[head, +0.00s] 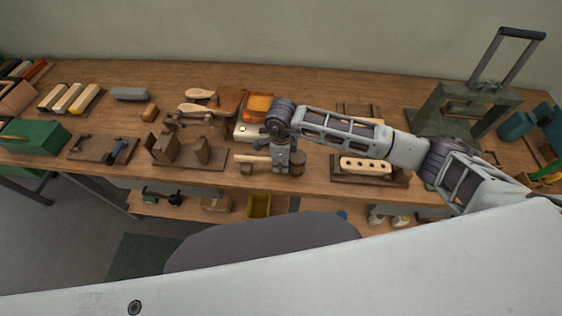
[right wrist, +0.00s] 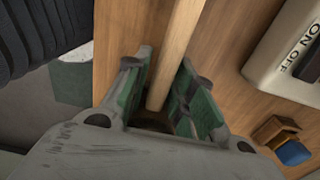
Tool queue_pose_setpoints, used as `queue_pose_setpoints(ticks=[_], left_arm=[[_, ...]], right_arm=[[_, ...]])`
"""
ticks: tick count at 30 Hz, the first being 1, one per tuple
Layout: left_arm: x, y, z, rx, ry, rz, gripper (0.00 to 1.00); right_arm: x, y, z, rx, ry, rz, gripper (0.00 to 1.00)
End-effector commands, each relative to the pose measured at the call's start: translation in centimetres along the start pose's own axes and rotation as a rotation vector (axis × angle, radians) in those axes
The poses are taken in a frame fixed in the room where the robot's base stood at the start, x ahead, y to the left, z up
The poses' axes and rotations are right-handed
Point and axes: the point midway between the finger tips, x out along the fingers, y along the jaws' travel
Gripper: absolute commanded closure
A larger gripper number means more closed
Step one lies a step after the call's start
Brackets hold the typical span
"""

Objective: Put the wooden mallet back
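The wooden mallet lies near the front edge of the workbench in the head view. Its pale handle (head: 250,158) points left and its darker head (head: 297,163) shows just right of my right gripper (head: 281,168). In the right wrist view the handle (right wrist: 175,55) runs between the two green-padded fingers of my right gripper (right wrist: 165,62). The fingers stand apart, with a gap visible beside the handle. The mallet's head is mostly hidden there. My left gripper is not in view.
A white switch box (head: 248,132), marked ON and OFF in the wrist view (right wrist: 292,65), stands just behind the mallet. A block with holes (head: 366,166) lies to the right and a wooden jig (head: 190,150) to the left. A green press (head: 462,105) stands at the right.

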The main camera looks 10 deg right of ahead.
Motion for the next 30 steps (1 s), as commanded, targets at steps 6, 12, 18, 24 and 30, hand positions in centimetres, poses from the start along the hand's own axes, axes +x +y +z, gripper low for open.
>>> queue_pose_setpoints(ticks=[6, 12, 18, 24, 30], left_arm=[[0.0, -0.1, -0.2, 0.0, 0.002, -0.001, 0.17], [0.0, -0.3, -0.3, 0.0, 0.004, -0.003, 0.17], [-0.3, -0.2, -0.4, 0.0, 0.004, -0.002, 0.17], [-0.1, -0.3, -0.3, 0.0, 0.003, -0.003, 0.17], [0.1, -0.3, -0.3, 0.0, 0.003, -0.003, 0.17]], right_arm=[[0.0, 0.0, 0.0, 0.0, 0.0, 0.0, 0.64], [-0.1, 0.0, 0.0, 0.0, 0.0, 0.0, 0.64], [-0.6, -0.1, 0.0, 0.0, -0.001, -0.001, 0.64], [-2.8, -0.1, 0.0, -0.001, -0.002, -0.003, 0.64], [-5.7, -0.1, 0.0, 0.0, -0.001, -0.003, 0.64]])
